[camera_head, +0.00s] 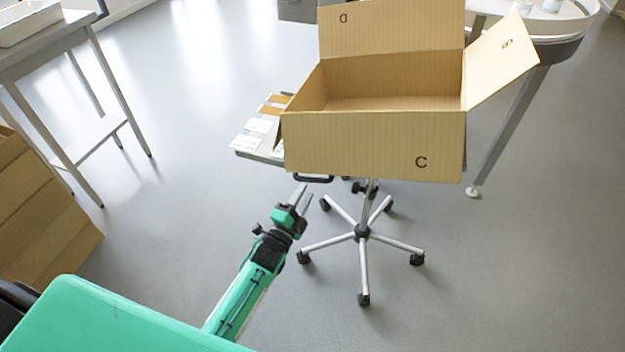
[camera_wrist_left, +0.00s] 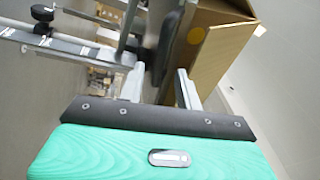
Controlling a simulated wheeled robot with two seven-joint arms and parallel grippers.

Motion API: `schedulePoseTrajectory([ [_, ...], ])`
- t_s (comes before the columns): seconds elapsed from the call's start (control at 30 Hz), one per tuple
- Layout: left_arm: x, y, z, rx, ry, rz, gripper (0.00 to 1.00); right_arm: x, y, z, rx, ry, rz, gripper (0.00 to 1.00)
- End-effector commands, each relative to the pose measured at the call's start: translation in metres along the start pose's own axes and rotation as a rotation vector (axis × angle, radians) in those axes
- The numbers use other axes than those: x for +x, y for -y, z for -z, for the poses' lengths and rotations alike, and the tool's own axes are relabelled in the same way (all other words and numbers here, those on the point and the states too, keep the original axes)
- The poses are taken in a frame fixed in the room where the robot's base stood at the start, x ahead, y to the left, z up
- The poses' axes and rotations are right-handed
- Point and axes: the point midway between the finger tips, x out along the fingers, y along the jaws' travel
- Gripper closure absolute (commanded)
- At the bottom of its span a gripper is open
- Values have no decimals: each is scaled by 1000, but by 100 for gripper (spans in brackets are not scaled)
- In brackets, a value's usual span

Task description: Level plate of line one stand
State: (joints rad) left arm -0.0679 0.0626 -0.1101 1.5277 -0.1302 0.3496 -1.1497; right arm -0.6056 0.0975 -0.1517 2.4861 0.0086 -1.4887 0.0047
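The stand has a five-star wheeled base (camera_head: 361,232) and a grey plate (camera_head: 247,154) on top. A large open cardboard box (camera_head: 374,145) covers most of the plate, so I cannot tell how far it tilts. A black handle (camera_head: 314,179) shows under the plate's near edge. My left gripper (camera_head: 306,193) is open, just below and in front of that handle in the head view, with nothing seen held. In the left wrist view, its fingers (camera_wrist_left: 160,85) stand apart, with a dark part of the stand beyond them and the box at upper right. My right gripper is out of view.
White and orange cards (camera_head: 262,125) lie on the plate left of the box. A grey table (camera_head: 50,45) stands at upper left, brown cardboard (camera_head: 45,220) at the left edge. A round-edged table (camera_head: 553,50) stands at upper right. The floor around the base is clear.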

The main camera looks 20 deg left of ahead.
Motion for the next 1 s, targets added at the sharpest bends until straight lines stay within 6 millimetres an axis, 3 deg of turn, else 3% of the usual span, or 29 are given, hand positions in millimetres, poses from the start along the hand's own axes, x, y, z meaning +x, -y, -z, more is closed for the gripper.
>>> schedulePoseTrajectory([
  [0.1, 22, 0, 0, 0, -1, 3, 65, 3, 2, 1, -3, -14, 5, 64],
  [0.3, 47, 0, 0, 0, 0, 1, 65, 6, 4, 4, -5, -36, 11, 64],
  [0.77, 57, 0, 0, 0, 0, 0, 65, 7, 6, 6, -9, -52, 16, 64],
  [0.93, 57, 0, 0, 0, 0, 0, 97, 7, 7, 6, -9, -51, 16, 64],
  [1.0, 57, 0, 0, 0, 0, 0, 100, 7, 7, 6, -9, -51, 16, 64],
])
